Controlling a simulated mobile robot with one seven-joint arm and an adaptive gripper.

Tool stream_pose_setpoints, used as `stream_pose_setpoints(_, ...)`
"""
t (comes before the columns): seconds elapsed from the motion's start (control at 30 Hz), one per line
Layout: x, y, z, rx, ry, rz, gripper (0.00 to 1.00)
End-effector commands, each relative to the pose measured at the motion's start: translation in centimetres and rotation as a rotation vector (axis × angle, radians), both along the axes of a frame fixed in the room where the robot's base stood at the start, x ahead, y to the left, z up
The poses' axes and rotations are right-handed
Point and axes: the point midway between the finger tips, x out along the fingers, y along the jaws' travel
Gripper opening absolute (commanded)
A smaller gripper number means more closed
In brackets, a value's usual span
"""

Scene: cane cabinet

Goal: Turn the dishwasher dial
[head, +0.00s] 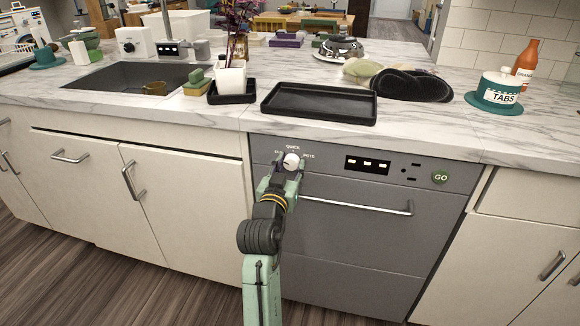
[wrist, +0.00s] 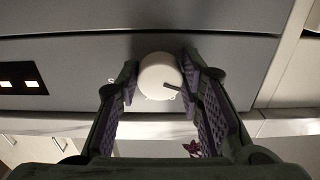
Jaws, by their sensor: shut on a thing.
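The dishwasher dial (head: 291,160) is a round white knob with a dark pointer mark, on the upper left of the grey dishwasher's (head: 370,230) front panel. Labels such as QUICK and POTS stand around it. My gripper (head: 285,172) reaches up to it from below in the head view. In the wrist view the dial (wrist: 158,74) sits between the two fingertips of my gripper (wrist: 160,82), with a finger on each side. My gripper is shut on the dial. The dial's pointer (wrist: 173,87) slants toward the right finger. Part of the lettering is hidden.
The dishwasher handle bar (head: 360,207) runs below the dial. The marble counter (head: 420,130) overhangs the panel and carries a black tray (head: 318,117).

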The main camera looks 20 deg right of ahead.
Motion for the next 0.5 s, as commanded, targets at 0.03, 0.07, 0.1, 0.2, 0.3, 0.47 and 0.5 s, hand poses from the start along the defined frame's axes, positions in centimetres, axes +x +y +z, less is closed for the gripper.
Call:
stream_pose_setpoints(0.03,-0.02,-0.02,-0.05,0.004,-0.003,-0.001,0.06)
stream_pose_setpoints(0.07,-0.02,-0.02,-0.07,0.007,-0.005,-0.001,0.06)
stream_pose_setpoints(0.1,-0.02,-0.02,-0.09,0.014,-0.010,-0.001,0.06)
stream_pose_setpoints(0.2,-0.02,-0.01,-0.19,0.040,-0.027,-0.001,0.06)
stream_pose_setpoints(0.3,-0.02,0.00,-0.29,0.082,-0.055,-0.001,0.06)
stream_pose_setpoints(0.47,0.01,0.05,-0.38,0.179,-0.122,0.000,0.06)
stream_pose_setpoints(0.5,0.02,0.06,-0.41,0.207,-0.141,0.000,0.06)
